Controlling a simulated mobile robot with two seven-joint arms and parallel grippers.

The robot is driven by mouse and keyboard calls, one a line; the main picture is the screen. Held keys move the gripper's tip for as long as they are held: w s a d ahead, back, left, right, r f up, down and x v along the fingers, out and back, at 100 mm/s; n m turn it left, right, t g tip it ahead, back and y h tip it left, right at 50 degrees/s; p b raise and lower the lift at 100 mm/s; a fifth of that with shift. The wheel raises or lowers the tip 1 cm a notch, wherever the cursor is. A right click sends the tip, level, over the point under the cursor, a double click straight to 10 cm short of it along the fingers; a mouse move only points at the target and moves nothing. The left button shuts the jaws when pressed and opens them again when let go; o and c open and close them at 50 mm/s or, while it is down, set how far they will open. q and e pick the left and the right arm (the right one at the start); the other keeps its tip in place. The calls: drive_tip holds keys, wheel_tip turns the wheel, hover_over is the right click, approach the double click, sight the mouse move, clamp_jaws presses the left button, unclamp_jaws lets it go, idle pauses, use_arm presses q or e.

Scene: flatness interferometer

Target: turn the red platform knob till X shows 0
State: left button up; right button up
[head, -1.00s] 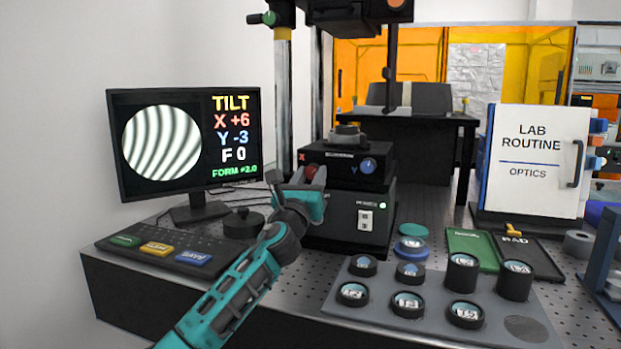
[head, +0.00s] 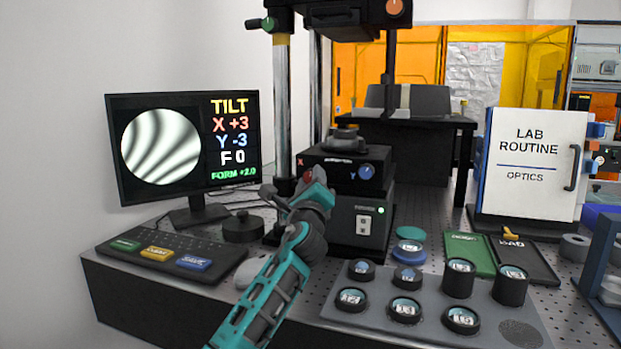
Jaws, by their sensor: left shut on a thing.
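The red platform knob (head: 309,176) is on the left of the black platform's front face, mostly hidden behind my left gripper. My left gripper (head: 312,186) is at this knob, shut on it. The black platform (head: 338,172) also bears a blue Y knob (head: 366,172) on the right of its front. The monitor (head: 184,146) shows TILT with X +3, Y -3, F 0 and FORM +2.0, beside a round picture of curved dark and light fringes. My right gripper is not in view.
A keypad (head: 170,247) with green, yellow and blue keys lies before the monitor. A round black piece (head: 243,227) stands near my left arm. A grey tray (head: 390,318) of labelled optics is at front right. A white lab routine board (head: 527,165) stands behind it.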

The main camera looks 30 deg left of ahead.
use_arm(q)
drive_tip(key=n+g+p, duration=0.1)
drive_tip(key=n+p, duration=0.1)
drive_tip(key=n, duration=0.1)
drive_tip(key=n+g+p, duration=0.2)
drive_tip(key=n, duration=0.2)
drive_tip(key=shift+d+r+n+y, duration=0.15)
drive_tip(key=shift+r+n+y, duration=0.05)
drive_tip(key=shift+n+y, duration=0.1)
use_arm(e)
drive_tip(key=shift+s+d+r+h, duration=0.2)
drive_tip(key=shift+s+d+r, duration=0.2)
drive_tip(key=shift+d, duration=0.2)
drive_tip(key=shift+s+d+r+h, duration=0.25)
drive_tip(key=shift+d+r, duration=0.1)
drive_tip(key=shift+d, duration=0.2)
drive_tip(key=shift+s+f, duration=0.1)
use_arm(q)
drive_tip(key=o, duration=1)
drive_tip(key=shift+o, duration=0.2)
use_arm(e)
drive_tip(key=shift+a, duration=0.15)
use_arm(q)
drive_tip(key=v, duration=1.3)
